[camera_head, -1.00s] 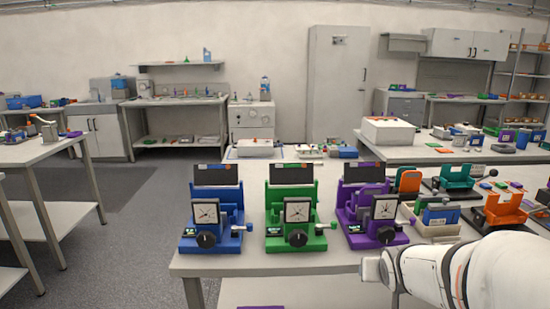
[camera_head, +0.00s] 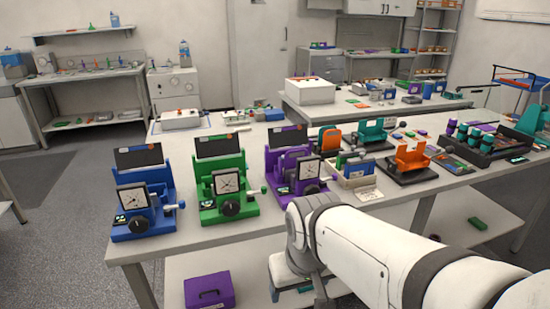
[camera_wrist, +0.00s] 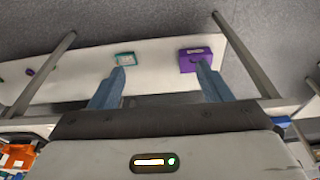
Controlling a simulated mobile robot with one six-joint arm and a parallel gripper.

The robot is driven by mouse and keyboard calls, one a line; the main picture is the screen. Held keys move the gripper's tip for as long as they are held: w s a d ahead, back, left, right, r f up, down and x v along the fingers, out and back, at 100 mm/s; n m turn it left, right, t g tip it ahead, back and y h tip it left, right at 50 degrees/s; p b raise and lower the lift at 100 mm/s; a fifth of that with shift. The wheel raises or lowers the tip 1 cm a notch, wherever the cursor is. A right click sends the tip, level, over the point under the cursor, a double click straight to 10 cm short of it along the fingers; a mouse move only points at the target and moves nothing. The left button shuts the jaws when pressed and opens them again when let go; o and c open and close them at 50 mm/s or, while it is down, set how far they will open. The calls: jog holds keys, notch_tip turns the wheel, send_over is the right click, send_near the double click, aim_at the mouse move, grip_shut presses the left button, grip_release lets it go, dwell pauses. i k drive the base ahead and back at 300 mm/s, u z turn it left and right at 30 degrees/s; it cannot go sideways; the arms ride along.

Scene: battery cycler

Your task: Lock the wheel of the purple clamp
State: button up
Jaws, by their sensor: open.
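The purple clamp (camera_head: 276,164) stands on the bench, the rightmost of three similar clamps. It has a white-faced dial (camera_head: 310,166), a black wheel (camera_head: 312,189) low on its front and a small side lever with a purple knob. My arm's wrist is just in front of and below this clamp in the head view. In the wrist view my gripper (camera_wrist: 160,68) has its two blue-grey fingers spread apart with nothing between them. It points down toward a lower shelf, and the purple clamp is not seen there.
A blue clamp (camera_head: 143,190) and a green clamp (camera_head: 222,184) stand left of the purple one. Trays, orange holders (camera_head: 411,158) and small parts crowd the bench to the right. A purple box (camera_head: 209,291) lies on the lower shelf, also in the wrist view (camera_wrist: 194,60).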

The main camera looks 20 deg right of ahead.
aim_at(335, 178)
jog(key=k, duration=0.65)
jog(key=z, duration=0.4)
jog(key=i, duration=0.6)
jog(key=z, duration=0.4)
jog(key=i, duration=1.35)
jog(key=u, duration=0.8)
